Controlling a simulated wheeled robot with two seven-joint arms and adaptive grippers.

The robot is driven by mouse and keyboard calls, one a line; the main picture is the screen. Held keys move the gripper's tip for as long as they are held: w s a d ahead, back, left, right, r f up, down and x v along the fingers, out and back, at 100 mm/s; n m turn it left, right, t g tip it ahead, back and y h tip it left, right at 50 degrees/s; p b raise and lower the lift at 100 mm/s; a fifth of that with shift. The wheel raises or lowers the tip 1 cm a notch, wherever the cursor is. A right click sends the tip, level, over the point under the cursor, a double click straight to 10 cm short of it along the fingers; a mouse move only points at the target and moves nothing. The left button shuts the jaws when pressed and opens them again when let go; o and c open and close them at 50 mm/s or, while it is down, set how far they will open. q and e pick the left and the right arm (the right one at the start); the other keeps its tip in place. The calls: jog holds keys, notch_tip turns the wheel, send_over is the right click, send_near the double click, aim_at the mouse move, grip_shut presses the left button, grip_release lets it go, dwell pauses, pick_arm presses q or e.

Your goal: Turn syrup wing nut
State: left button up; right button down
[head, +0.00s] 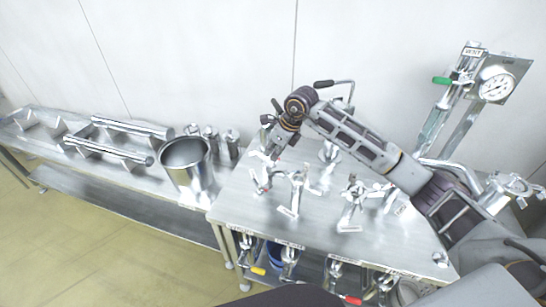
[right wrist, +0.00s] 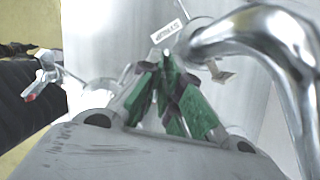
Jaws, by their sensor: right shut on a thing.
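In the right wrist view, the SYRUP label (right wrist: 181,27) hangs just beyond my fingertips, beside a thick bent steel pipe (right wrist: 262,30). My right gripper (right wrist: 165,65), with green finger pads, is shut at the fitting below that label. The syrup wing nut is mostly hidden between the fingers; a small metal wing (right wrist: 222,73) shows at their right. In the head view my right gripper (head: 270,148) points down over the back left of the steel bench, and the nut is too small to make out. My left gripper is not in view.
Labelled clamp fittings (head: 295,190) and (head: 354,200) stand on the steel bench (head: 320,235). A gauge panel (head: 497,85) is at the right. A steel pot (head: 187,165) and long metal bars (head: 108,150) are on the left bench. Valves with coloured handles sit below the front edge.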

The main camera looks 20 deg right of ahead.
jog(key=shift+w+n+y+b, duration=0.1)
jog(key=shift+n+y+b, duration=0.3)
jog(key=shift+n, duration=0.6)
jog(key=shift+r+n+g+b, duration=0.1)
jog(key=shift+n+g+b, duration=0.55)
jog(key=shift+n, duration=0.25)
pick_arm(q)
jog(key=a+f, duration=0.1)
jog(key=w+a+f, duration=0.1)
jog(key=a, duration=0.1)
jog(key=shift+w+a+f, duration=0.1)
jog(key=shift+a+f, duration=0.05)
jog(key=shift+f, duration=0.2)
pick_arm(e)
jog(key=shift+n, duration=0.3)
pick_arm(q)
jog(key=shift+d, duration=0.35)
pick_arm(e)
jog(key=c, duration=1.6)
grip_release()
